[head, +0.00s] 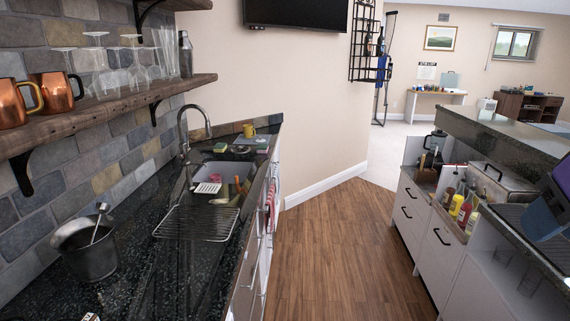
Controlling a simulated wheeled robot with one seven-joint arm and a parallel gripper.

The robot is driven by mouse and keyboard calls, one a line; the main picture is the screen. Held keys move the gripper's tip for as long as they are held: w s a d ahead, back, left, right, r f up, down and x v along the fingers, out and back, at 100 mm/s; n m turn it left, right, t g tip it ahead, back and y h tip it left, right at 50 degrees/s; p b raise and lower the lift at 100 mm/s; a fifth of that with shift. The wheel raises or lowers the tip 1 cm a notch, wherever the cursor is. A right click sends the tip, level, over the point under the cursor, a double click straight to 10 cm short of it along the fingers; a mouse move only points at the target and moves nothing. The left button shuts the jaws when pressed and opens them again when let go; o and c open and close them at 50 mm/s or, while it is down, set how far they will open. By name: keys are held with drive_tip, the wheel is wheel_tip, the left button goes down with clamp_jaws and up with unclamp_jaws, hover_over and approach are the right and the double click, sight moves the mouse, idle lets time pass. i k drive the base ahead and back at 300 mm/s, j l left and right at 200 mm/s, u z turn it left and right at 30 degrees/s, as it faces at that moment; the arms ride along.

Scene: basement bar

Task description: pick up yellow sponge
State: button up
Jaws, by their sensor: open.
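A small yellow sponge with a green top (220,148) lies on the dark counter behind the sink (229,168), near the faucet (187,130). It is small and far off in the head view. My gripper is not in view.
A wire drying rack (196,222) lies on the counter before the sink, and a metal ice bucket (84,246) stands at the near left. A yellow mug (249,131) stands at the counter's far end. A shelf (110,112) overhangs the left side. The wooden floor (335,240) is clear.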

sight(220, 147)
drive_tip(key=i+l+u, duration=0.3)
drive_tip(key=i, duration=0.3)
drive_tip(key=i+l+u, duration=0.35)
drive_tip(key=i, duration=0.3)
drive_tip(key=i+l+u, duration=0.3)
drive_tip(key=i, duration=0.25)
